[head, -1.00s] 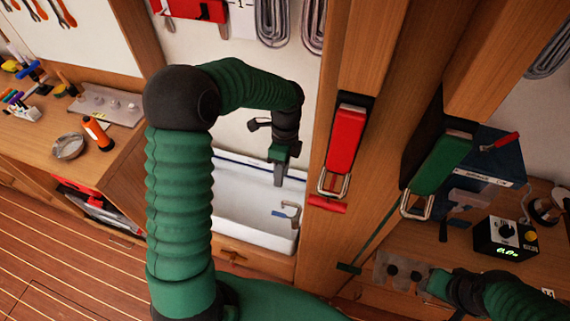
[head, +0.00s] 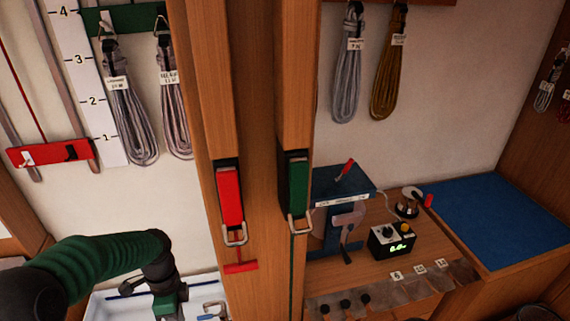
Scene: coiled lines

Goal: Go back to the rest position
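My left arm comes in from the lower left, green and bent. Its gripper (head: 170,306) hangs over a white tray (head: 100,306) at the bottom of the head view. The fingertips are cut off by the lower edge, so I cannot tell whether they are open or shut. My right gripper is not in view. A dark rounded piece shows at the bottom right edge, too little of it to identify.
Wooden posts hold a red-handled latch (head: 230,195) and a green-handled latch (head: 297,185). Coiled lines (head: 130,115) hang on the left wall, grey and brown ones (head: 389,75) further right. A blue press (head: 340,190) and control box (head: 391,241) stand on the bench beside a blue mat (head: 500,215).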

